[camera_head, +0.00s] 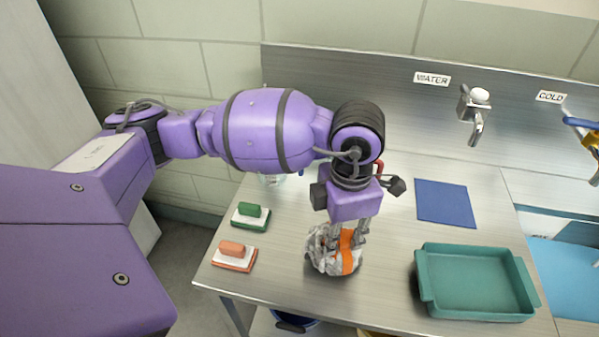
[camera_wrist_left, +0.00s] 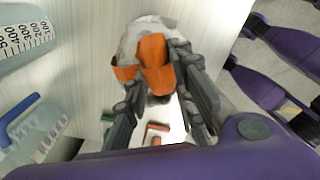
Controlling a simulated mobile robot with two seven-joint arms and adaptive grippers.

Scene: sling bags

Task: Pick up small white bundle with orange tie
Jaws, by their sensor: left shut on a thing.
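The small white bundle with an orange tie (camera_head: 322,262) is at the front middle of the metal counter. My left gripper (camera_head: 348,238) comes down on it from above and is shut on it. The bundle (camera_wrist_left: 153,62) also shows in the left wrist view between the dark fingers of my left gripper (camera_wrist_left: 160,85). I cannot tell whether the bundle still touches the counter. My right gripper is not in view.
A water tap (camera_head: 474,112) is on the back wall.

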